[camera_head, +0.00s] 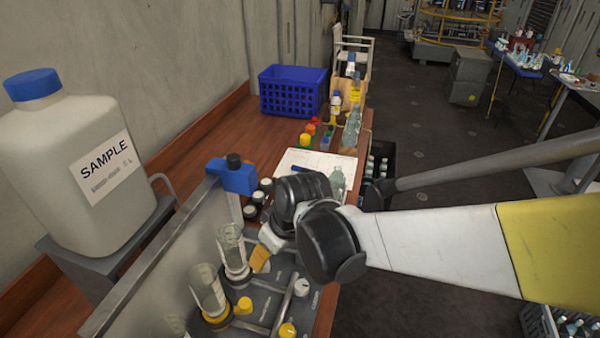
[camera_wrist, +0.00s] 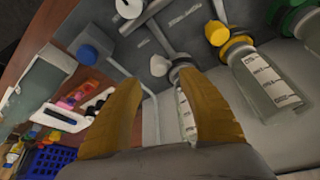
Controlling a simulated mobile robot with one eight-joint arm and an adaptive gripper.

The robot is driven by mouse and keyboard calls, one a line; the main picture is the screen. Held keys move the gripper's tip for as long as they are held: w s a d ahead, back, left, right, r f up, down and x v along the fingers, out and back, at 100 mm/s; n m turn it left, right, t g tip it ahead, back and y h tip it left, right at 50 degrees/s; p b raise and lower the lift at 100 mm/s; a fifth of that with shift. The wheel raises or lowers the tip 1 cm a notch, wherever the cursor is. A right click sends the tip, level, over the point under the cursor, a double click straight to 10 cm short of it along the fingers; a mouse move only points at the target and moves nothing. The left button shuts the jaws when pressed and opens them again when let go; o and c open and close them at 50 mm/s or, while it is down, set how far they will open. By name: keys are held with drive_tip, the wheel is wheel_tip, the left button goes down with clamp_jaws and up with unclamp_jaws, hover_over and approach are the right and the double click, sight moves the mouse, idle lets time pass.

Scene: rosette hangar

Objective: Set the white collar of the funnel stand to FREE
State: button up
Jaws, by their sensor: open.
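The funnel stand (camera_head: 262,300) is a dark panel at the bottom of the head view, carrying clear graduated vessels in coloured collars. The white collar (camera_head: 237,272) is around the rear vessel (camera_head: 231,248). In the wrist view the white collar (camera_wrist: 180,70) shows partly, with a white knob (camera_wrist: 158,65) beside it. My gripper (camera_wrist: 160,82) is open, its two yellow fingers on either side of the view below that knob; contact cannot be told. In the head view my gripper (camera_head: 260,259) is just right of the rear vessel. The panel lettering is unreadable.
A yellow collar (camera_head: 216,318) with a yellow knob (camera_head: 243,305) is close by. Another white knob (camera_head: 301,287) stands to the right. A SAMPLE jug (camera_head: 75,160) is at left. A blue crate (camera_head: 292,92) and several bottles occupy the bench behind.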

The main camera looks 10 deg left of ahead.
drive_tip(key=b+x, duration=0.2)
drive_tip(key=x, duration=0.5)
drive_tip(key=shift+w, duration=0.15)
drive_tip(key=shift+r, duration=0.1)
drive_tip(key=shift+c, duration=0.5)
clamp_jaws()
